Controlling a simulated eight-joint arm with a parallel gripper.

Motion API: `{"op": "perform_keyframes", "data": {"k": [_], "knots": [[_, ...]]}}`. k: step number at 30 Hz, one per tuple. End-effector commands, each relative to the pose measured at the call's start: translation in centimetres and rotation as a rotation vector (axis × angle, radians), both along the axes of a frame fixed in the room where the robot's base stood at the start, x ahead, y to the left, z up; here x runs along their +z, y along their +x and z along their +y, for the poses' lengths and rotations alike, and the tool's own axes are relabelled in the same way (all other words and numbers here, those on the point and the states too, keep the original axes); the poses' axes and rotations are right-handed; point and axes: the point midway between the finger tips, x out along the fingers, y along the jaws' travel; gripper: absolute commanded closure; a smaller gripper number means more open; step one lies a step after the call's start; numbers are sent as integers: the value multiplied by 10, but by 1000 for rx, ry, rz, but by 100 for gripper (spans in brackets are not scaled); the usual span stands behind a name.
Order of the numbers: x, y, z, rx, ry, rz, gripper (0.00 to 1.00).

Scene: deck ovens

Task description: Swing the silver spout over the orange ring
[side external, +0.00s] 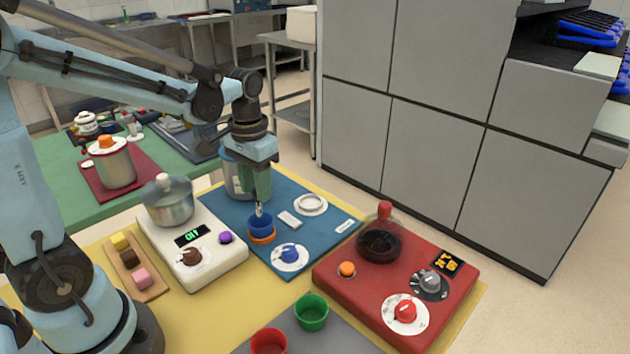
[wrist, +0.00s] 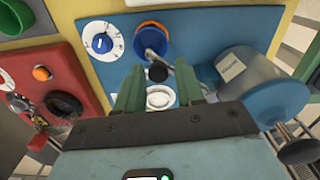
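The orange ring (side external: 262,239) lies on the blue board, with a blue cup (side external: 261,224) standing in it. They also show at the top of the wrist view, the ring (wrist: 137,34) around the cup (wrist: 153,39). The silver spout (side external: 258,210) appears just behind the cup in the side view. My gripper (side external: 258,188) points down with green fingers apart (wrist: 160,82). Contact with the spout cannot be told.
A white cooker (side external: 210,262) stands left, a red one (side external: 345,288) right. Green (side external: 311,312) and red (side external: 268,342) cups stand in front.

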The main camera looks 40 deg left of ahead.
Motion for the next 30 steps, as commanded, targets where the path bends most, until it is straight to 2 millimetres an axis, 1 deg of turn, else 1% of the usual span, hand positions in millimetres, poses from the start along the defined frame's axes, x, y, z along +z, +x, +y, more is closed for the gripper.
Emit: {"op": "perform_keyframes", "data": {"k": [1, 2, 10, 14, 17, 20, 30], "knots": [[0, 0, 0, 0, -1, 0, 54], [0, 0, 0, 0, -1, 0, 50], [0, 0, -1, 0, -3, 0, 50], [5, 0, -1, 0, -3, 0, 50], [15, 0, -1, 0, -3, -1, 50], [30, 0, -1, 0, -3, 0, 50], [86, 0, -1, 0, -3, 0, 50]]}}
